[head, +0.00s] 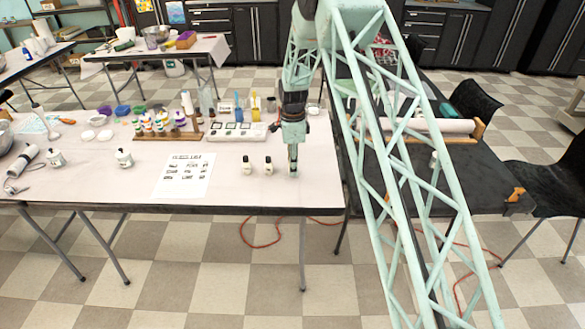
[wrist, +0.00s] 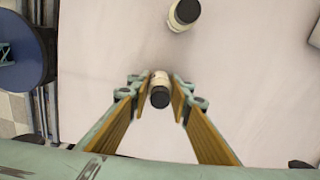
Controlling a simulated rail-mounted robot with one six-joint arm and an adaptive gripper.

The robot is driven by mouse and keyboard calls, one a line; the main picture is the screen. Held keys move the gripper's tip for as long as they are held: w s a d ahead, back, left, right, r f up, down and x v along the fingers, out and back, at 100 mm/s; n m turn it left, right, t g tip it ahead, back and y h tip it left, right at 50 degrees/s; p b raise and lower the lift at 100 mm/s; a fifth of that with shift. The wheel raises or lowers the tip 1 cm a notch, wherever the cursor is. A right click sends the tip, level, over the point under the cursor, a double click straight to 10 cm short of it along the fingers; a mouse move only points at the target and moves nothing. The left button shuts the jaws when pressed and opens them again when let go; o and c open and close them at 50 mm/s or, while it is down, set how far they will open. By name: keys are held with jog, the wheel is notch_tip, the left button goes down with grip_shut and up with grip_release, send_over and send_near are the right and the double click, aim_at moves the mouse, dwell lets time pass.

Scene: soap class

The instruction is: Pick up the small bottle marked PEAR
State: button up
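Two small pale bottles with black caps, a left one (head: 247,166) and a right one (head: 268,165), stand upright near the table's front edge in the head view. My gripper (head: 292,172) points down just right of them. In the wrist view my open gripper (wrist: 161,78) has a small black-capped bottle (wrist: 160,90) between its fingertips, nearer the left finger, with a gap on the right. Another such bottle (wrist: 183,14) stands beyond the fingertips at the top. The bottle between the fingers cannot be made out in the head view. No label is readable, so I cannot tell which is PEAR.
A printed sheet (head: 183,175) lies left of the bottles on the pale table (head: 225,190). A white tray (head: 238,134) with dark squares lies behind them. A wooden rack of coloured bottles (head: 166,136) stands back left. A dark table (head: 450,188) adjoins on the right.

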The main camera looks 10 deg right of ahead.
jog(key=shift+r, duration=0.1)
jog(key=shift+c, duration=0.4)
jog(key=shift+r+p, duration=0.45)
jog(key=shift+r, duration=1.2)
jog(key=s, duration=0.5)
jog(key=s+r+p, duration=0.1)
jog(key=s, duration=1)
jog(key=shift+r+p, duration=0.25)
jog(key=shift+p, duration=0.05)
